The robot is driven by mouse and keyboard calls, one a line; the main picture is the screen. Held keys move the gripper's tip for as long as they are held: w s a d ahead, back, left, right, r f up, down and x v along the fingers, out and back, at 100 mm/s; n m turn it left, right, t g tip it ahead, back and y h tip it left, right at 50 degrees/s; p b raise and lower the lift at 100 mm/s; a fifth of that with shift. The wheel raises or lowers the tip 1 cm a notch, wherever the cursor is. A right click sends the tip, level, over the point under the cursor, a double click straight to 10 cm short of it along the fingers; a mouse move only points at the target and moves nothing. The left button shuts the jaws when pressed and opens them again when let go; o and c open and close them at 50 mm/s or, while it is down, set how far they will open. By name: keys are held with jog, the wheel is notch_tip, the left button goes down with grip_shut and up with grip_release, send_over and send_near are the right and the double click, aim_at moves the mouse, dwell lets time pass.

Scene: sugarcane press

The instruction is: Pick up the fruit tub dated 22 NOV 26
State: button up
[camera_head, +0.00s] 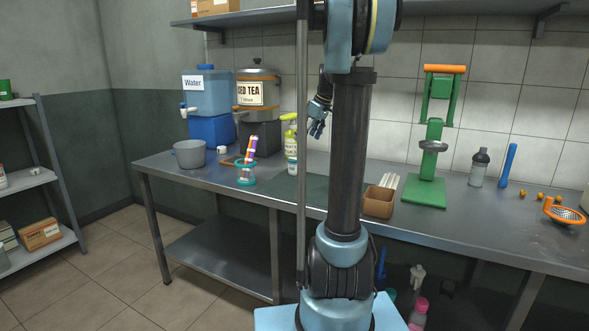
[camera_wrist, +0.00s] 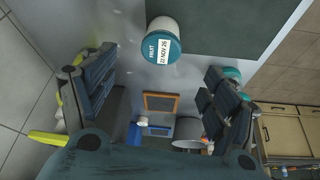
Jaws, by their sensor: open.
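The fruit tub (camera_wrist: 165,35) is white with a teal lid. Its label reads FRUIT 22 NOV 26 in the wrist view, where it is at the upper middle. In the head view a small tub (camera_head: 292,166) stands on the steel counter, in front of the yellow-green bottle, and appears to be the same one. My gripper (camera_head: 317,127) hangs above the counter, higher than the tub and to its right. In the wrist view my gripper (camera_wrist: 160,68) has its fingers spread wide with nothing between them. The tub is beyond the fingertips, not touched.
A yellow-green bottle (camera_head: 290,138) stands close behind the tub. A teal-based holder (camera_head: 246,173) with a striped item is to its left. A grey pot (camera_head: 189,154), water dispenser (camera_head: 207,93) and iced tea urn (camera_head: 258,88) stand farther left. A dark mat (camera_head: 285,188) lies in front.

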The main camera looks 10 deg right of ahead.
aim_at(295, 165)
jog(key=x, duration=1.5)
jog(key=shift+s+a, duration=0.1)
jog(key=shift+a, duration=0.1)
jog(key=c, duration=1.3)
